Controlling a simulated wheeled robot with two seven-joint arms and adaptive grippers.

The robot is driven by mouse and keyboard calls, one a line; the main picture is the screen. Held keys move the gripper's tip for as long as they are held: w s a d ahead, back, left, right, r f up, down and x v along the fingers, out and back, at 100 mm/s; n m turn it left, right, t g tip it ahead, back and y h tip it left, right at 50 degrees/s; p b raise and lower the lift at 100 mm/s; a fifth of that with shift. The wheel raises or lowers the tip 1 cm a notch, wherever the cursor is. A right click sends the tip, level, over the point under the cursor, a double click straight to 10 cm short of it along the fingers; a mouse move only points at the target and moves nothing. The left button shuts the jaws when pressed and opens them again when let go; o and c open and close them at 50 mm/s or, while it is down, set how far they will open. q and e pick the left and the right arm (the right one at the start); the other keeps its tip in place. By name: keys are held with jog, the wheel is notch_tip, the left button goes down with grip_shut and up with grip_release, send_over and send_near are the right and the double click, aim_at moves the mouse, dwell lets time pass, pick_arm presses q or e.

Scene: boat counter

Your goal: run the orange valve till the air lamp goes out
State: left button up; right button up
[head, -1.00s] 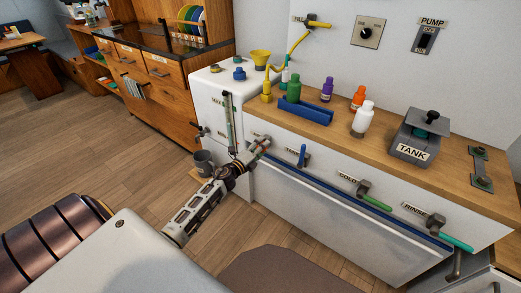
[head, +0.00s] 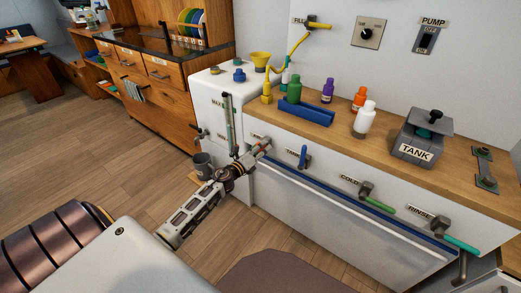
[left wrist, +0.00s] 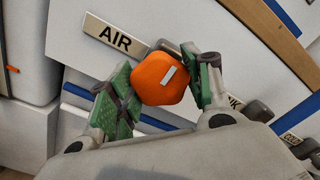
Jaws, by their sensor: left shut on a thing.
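The orange valve (left wrist: 156,78) is a rounded knob with a pale bar mark on its face, beside the AIR label (left wrist: 114,36) in the left wrist view. My left gripper (left wrist: 165,84) has its green-padded fingers on both sides of the knob and is shut on it. In the head view my left gripper (head: 262,147) is at the left end of the counter's white front panel and mostly hides the knob. I cannot make out the air lamp in either view. My right gripper is not in view.
Blue (head: 303,154), green COLD (head: 378,204) and teal RINSE (head: 460,243) valve handles stick out along the panel to the right. Bottles and a TANK box (head: 414,150) stand on the counter. A grey mug (head: 203,166) is below left. A blue rail runs under the handles.

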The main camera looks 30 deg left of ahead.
pick_arm(q)
jog(key=o, duration=1.1)
jog(key=shift+c, duration=0.2)
jog(key=shift+s, duration=0.15)
jog(key=s, duration=1.1)
jog(key=shift+s+a, duration=0.35)
jog(key=shift+a, duration=0.1)
jog(key=shift+n, duration=0.3)
